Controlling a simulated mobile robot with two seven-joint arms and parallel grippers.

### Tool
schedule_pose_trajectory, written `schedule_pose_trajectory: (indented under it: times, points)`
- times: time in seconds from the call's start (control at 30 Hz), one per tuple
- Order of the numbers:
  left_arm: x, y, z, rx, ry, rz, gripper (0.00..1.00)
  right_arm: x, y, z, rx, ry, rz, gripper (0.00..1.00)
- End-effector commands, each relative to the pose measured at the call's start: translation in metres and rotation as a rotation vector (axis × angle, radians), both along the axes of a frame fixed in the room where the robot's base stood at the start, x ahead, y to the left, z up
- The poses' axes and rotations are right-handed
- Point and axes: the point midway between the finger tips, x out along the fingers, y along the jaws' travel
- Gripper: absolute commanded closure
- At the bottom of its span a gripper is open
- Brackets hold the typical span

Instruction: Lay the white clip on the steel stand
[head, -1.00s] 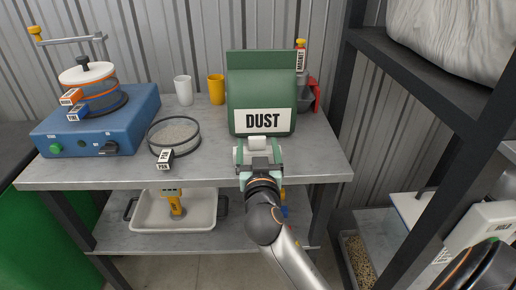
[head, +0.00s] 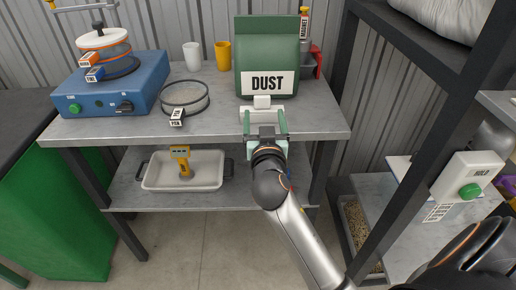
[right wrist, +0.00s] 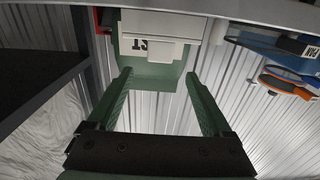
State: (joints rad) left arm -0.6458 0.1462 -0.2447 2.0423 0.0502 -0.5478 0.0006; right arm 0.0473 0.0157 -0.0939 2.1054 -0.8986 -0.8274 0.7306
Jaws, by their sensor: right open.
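The white clip (head: 262,102) is a block with a wider bar. It appears to rest on the grey top of the steel stand (head: 215,125), just in front of the green DUST bag (head: 266,60). My right gripper (head: 264,114) is open, its green fingers pointing at the clip from the front edge side. In the right wrist view the clip (right wrist: 160,27) lies beyond the open fingertips (right wrist: 158,75), and nothing is between the fingers. Whether a fingertip still touches the clip's bar is unclear. My left gripper is not in view.
A sieve pan (head: 184,96) and a blue shaker machine (head: 112,85) stand to the left. A white cup (head: 192,56) and a yellow cup (head: 223,56) are behind. A tray (head: 210,171) sits on the lower shelf. A dark rack post (head: 395,195) rises at right.

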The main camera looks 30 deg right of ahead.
Motion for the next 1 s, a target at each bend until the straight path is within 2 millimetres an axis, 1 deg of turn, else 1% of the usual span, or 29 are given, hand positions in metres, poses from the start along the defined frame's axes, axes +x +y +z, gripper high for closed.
schedule_pose_trajectory:
  times: [0.07,0.13,0.17,0.27,0.3,0.37,0.4,0.47,0.5,0.57,0.6,0.7,0.8,0.9,1.0]
  points:
    - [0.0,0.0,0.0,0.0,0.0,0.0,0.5,0.0,0.0,-0.002,0.0,0.004,0.003,0.16]
    - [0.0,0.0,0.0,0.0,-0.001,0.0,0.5,-0.001,0.005,-0.013,-0.003,0.033,0.024,0.16]
    - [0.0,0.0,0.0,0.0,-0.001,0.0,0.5,-0.002,0.009,-0.023,-0.004,0.057,0.043,0.16]
    - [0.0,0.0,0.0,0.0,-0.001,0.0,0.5,-0.012,0.032,-0.074,-0.01,0.184,0.151,0.16]
    - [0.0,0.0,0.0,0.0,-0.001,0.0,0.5,-0.021,0.045,-0.101,-0.007,0.249,0.21,0.16]
    - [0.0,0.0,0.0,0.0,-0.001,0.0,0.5,-0.04,0.067,-0.145,-0.001,0.354,0.311,0.16]
    - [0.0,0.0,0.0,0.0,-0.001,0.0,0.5,-0.057,0.082,-0.174,0.01,0.421,0.38,0.16]
    - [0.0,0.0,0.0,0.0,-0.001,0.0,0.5,-0.086,0.104,-0.212,0.032,0.508,0.48,0.16]
    - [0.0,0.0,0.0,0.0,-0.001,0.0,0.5,-0.106,0.118,-0.233,0.05,0.559,0.54,0.16]
    - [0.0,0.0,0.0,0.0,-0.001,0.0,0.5,-0.136,0.136,-0.259,0.079,0.622,0.619,0.16]
    - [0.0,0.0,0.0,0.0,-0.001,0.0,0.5,-0.154,0.146,-0.272,0.099,0.655,0.663,0.16]
    - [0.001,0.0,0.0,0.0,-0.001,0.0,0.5,-0.19,0.164,-0.294,0.143,0.711,0.74,0.16]
    - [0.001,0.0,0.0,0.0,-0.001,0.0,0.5,-0.209,0.174,-0.303,0.166,0.734,0.779,0.16]
    - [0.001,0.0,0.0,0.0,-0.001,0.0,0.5,-0.214,0.176,-0.305,0.174,0.74,0.79,0.16]
    - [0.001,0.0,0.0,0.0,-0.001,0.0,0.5,-0.213,0.176,-0.305,0.173,0.739,0.79,0.16]
